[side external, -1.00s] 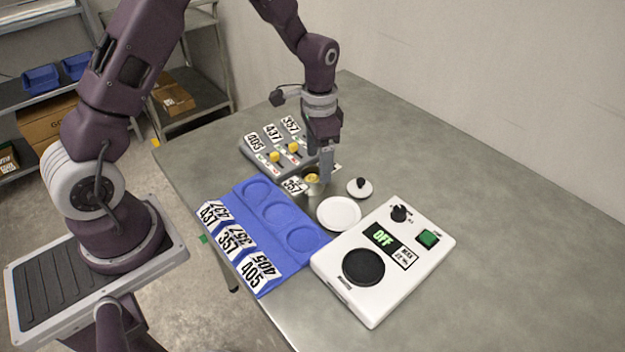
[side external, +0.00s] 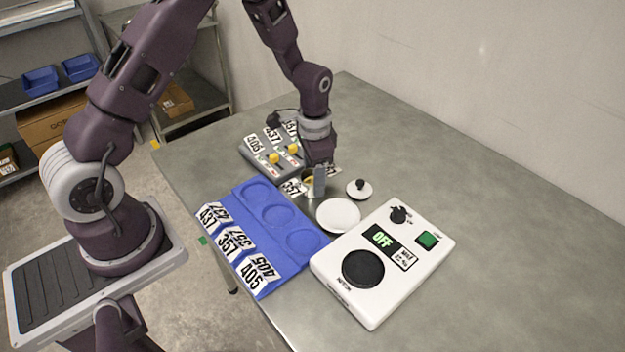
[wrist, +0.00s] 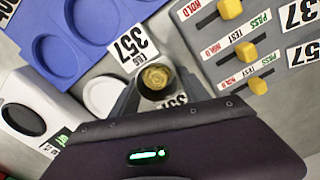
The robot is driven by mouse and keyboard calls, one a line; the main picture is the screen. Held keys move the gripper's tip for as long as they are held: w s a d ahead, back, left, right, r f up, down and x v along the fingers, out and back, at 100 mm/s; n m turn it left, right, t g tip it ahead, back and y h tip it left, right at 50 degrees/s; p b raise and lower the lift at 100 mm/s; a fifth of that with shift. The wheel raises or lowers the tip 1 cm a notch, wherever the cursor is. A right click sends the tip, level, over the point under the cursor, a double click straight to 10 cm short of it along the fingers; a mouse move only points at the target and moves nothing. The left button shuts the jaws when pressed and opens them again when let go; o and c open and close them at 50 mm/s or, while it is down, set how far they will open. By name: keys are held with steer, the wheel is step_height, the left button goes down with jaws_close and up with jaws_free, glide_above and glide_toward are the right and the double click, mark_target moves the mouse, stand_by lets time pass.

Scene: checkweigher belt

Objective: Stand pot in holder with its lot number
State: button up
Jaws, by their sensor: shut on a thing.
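The pot (side external: 308,184) is a small metal cup with yellowish contents, upright on the table beside the slider panel. A white tag reading 357 (side external: 291,187) stands out at its side; it also shows in the wrist view (wrist: 130,44). My gripper (side external: 316,182) is low at the pot and shut on it; the pot's open top (wrist: 157,78) lies between the fingers in the wrist view. The blue holder (side external: 243,193) has three round recesses, all empty, with tags 437 (side external: 211,216), 357 (side external: 229,244) and 405 (side external: 254,275) in front of them.
A white dish (side external: 338,214) and a white lid with a black knob (side external: 360,188) lie close to the pot. The grey slider panel (side external: 246,152) stands behind the holder. The table's far right is clear.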

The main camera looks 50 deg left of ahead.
step_height(320, 180, up, 10)
steer(key=shift+f, duration=0.2)
jaws_close()
steer(key=s+d+r, duration=0.1)
steer(key=s+d, duration=0.1)
steer(key=s, duration=0.9)
steer(key=shift+n, duration=0.3)
step_height(320, 180, down, 9)
steer(key=shift+s+f, duration=0.1)
steer(key=shift+f, duration=0.25)
steer(key=o, duration=1.6)
jaws_free()
steer(key=shift+f, duration=0.15)
steer(key=shift+o, duration=0.3)
